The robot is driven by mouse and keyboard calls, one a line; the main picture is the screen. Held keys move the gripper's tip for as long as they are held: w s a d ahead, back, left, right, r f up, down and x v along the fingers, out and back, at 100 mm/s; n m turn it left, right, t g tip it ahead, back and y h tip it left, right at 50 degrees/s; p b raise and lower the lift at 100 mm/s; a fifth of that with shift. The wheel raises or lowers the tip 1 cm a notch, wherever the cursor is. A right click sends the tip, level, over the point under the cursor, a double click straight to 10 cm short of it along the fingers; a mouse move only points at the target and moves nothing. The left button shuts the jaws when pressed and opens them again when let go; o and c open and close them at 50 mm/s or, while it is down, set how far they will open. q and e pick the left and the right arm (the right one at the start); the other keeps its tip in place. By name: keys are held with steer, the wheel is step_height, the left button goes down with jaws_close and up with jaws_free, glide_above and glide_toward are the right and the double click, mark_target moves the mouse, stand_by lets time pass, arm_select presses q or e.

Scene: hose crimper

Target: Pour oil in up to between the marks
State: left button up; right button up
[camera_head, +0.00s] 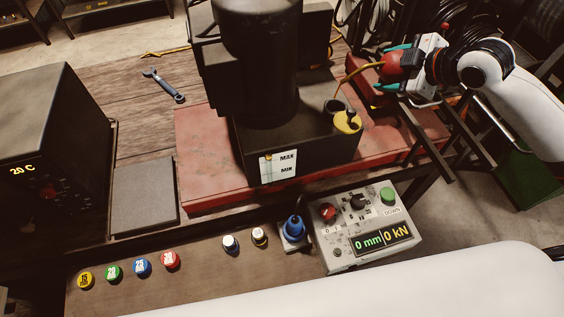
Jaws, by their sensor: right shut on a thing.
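My right gripper (389,69) comes in from the right, with its teal fingertips shut on a red oil can (407,60). The can is tilted, and its thin copper-coloured spout (352,72) points left and down over the black machine tank (297,147). The spout's tip is close to the dark filler opening (335,106); I cannot tell whether oil is flowing. A yellow filler cap (347,123) is beside the opening. A white level plate (279,167) with MAX and MIN marks is on the tank's front; the oil level is too small to read surely. My left gripper is out of view.
The tank stands on a red base (210,176). In front is a control box (368,228) reading 0 mm and 0 kN, with several coloured round caps to its left. A dark 20 C box (50,150) stands left. A blue wrench (165,86) lies behind.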

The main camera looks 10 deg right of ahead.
stand_by(0.4)
steer(key=y+b, duration=0.1)
steer(key=m+b, duration=0.1)
steer(key=b, duration=0.1)
steer(key=shift+f+t+y, duration=0.3)
steer(key=shift+f+y, duration=0.05)
steer(key=shift+y, duration=0.05)
steer(key=shift+r, duration=0.2)
steer(key=shift+d+r+y, duration=0.1)
steer(key=shift+r+y, duration=0.1)
steer(key=shift+y, duration=0.1)
